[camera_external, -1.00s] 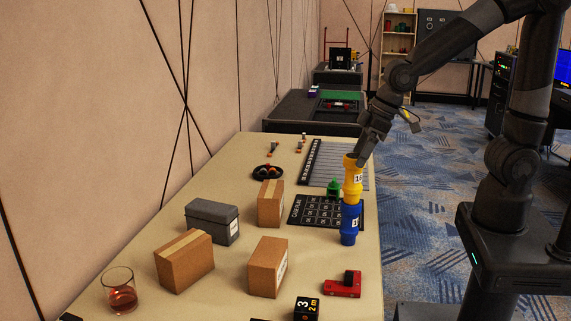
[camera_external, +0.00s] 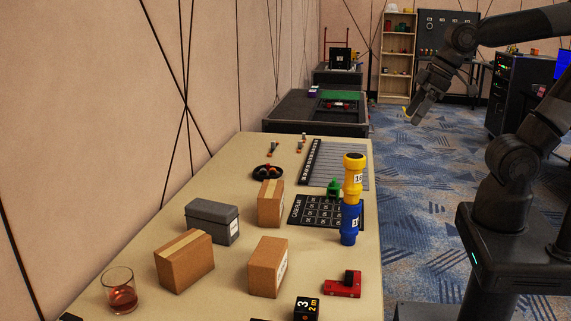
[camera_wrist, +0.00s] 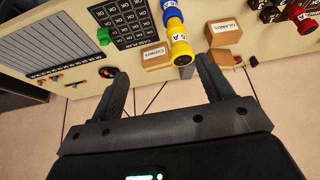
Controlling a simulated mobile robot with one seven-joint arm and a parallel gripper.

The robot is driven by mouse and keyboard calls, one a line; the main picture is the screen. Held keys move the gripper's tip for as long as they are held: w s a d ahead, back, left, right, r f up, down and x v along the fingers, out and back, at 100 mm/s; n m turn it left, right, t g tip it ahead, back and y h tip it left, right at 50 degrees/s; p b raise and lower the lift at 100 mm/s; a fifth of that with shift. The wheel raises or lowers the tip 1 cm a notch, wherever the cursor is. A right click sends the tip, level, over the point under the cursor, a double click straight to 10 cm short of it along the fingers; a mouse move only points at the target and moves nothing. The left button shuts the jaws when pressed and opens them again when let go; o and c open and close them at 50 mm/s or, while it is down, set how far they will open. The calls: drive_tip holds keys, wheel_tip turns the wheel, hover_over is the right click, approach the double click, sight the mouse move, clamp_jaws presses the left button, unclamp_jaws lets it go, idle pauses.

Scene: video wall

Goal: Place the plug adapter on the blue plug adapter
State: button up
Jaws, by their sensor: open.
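The yellow plug adapter (camera_external: 353,172) stands upright on top of the blue plug adapter (camera_external: 350,222) near the right edge of the table. In the wrist view the yellow adapter (camera_wrist: 180,50) and the blue adapter (camera_wrist: 172,14) are in line, touching each other. My gripper (camera_external: 413,118) is open and empty, raised beyond the table's right edge and apart from both adapters. Its two spread fingers also show in the wrist view (camera_wrist: 160,85), with nothing between them.
On the table (camera_external: 330,265) are several cardboard boxes (camera_external: 268,267), a grey box (camera_external: 212,221), a glass (camera_external: 120,291), a red block (camera_external: 342,286), a black grid card (camera_external: 308,212) and a green piece (camera_external: 334,188). Open floor (camera_external: 425,190) lies right of the table.

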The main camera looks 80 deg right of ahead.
drive_tip(key=s, duration=0.3)
drive_tip(key=shift+s+d+r, duration=0.15)
drive_tip(key=shift+d, duration=0.2)
